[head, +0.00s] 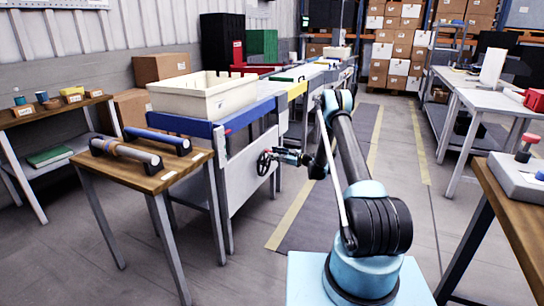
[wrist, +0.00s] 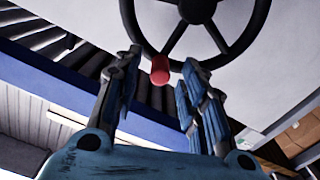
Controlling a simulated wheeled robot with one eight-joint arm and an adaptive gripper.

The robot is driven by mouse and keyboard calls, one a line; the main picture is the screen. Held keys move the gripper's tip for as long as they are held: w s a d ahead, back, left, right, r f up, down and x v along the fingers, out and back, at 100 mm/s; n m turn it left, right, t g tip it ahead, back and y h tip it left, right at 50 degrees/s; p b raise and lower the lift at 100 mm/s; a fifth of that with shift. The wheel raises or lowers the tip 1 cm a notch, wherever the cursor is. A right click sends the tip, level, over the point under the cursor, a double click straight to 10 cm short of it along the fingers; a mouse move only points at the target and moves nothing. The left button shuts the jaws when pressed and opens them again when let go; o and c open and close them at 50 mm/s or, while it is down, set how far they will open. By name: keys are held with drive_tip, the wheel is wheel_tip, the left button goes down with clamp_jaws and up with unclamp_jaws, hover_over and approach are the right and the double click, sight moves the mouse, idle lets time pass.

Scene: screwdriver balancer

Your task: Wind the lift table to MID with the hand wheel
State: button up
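The lift table (head: 246,178) has a grey side panel and a blue top edge. The black hand wheel (head: 264,162) is on its side; the wheel (wrist: 235,47) fills the top of the wrist view, with a red handle knob (wrist: 160,70) at its lower rim. My gripper (head: 283,156) is at the wheel. In the wrist view my gripper (wrist: 161,82) is open, one finger on each side of the knob, with gaps visible on both sides. I cannot tell whether the fingertips reach as far as the knob. No MID mark is readable.
A cream bin (head: 203,94) stands on the blue-edged top. A wooden table (head: 140,178) with two bar handles is at the left. A wooden bench (head: 510,200) with a control box is at the right. The floor aisle (head: 400,170) between is clear.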

drive_tip(key=shift+x, duration=0.9)
clamp_jaws()
